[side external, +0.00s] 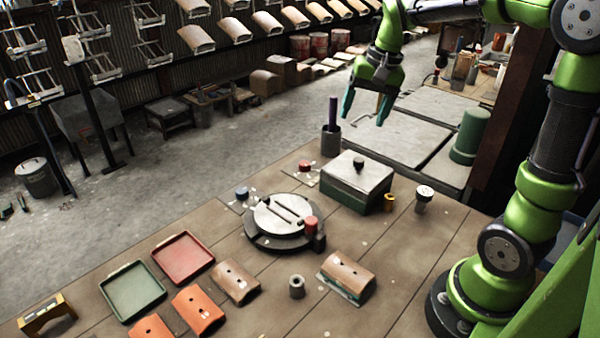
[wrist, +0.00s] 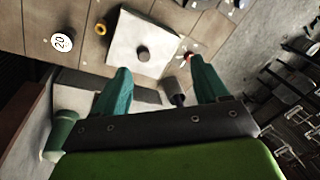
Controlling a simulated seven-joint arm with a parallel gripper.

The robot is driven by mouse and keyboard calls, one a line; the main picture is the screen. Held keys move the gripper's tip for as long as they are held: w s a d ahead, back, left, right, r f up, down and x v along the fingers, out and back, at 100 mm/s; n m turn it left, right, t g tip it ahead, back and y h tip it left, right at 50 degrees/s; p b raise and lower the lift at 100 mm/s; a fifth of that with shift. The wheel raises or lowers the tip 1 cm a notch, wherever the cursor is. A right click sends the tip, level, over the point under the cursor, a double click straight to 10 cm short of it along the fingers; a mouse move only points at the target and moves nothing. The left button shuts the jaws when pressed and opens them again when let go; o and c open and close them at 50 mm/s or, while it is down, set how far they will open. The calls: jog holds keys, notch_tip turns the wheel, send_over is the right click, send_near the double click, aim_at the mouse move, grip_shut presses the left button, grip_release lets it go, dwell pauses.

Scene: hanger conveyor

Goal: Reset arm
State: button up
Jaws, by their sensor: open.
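My gripper (side external: 367,108) is raised in the air behind and above the table, near the upper middle of the side external view. Its two teal fingers point down and are spread apart, with nothing between them. In the wrist view the open fingers (wrist: 158,92) frame a dark-handled tool in a cup (wrist: 174,92) farther below. A lidded box (side external: 356,182) with a dark knob stands on the table below my gripper, and its pale lid also shows in the wrist view (wrist: 130,38). My gripper touches nothing that I can see.
A round turntable (side external: 268,228) sits mid-table. Red (side external: 183,257) and green (side external: 131,291) trays and several curved tiles (side external: 198,310) lie at the front. A weight (side external: 424,197) and a yellow ring (side external: 389,202) stand right of the box. A green cylinder (side external: 469,136) stands behind.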

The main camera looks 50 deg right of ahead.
jog(key=s+a+n+t+y, duration=0.1)
jog(key=s+a+n+t, duration=0.3)
jog(key=s+a, duration=0.7)
jog(key=a+n, duration=0.2)
jog(key=a, duration=0.1)
jog(key=shift+s+a+r+t, duration=0.2)
jog(key=shift+s+t, duration=0.1)
jog(key=shift+t, duration=0.1)
